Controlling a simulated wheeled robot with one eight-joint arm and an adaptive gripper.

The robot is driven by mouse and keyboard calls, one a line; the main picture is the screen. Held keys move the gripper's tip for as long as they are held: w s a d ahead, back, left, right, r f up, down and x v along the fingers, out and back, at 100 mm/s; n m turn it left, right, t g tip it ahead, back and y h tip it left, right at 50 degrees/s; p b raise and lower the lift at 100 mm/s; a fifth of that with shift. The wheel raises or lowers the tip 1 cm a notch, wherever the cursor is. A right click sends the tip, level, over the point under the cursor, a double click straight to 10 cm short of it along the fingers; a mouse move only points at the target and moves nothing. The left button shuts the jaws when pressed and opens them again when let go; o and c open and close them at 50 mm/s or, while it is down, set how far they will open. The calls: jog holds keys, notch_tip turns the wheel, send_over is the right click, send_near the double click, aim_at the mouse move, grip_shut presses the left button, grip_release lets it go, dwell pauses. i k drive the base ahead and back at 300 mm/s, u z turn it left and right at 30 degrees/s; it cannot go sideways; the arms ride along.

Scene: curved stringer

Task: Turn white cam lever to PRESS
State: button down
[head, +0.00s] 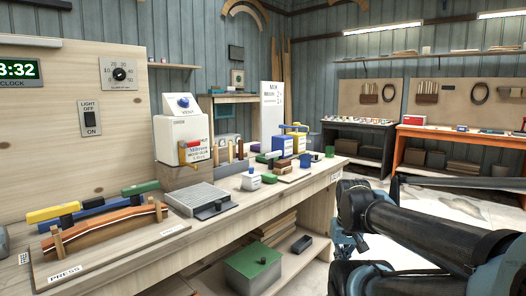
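A curved, striped wooden strip (105,226) lies between wooden posts on a board (110,253) at the left front of the workbench. A label reading PRESS (66,274) is on the board's near edge. A second small white label (174,230) is at its right end, too small to read. Behind the strip are bar clamps with yellow (52,212), blue (95,212) and green (140,187) ends. I cannot pick out a white cam lever for certain. My dark arm is folded at the right, apart from the bench. I cannot make out my gripper's fingers or whether they are open.
Several small blocks crowd the bench's far end. Open floor lies right of the bench.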

aim_at(272, 155)
jog(key=i, duration=1)
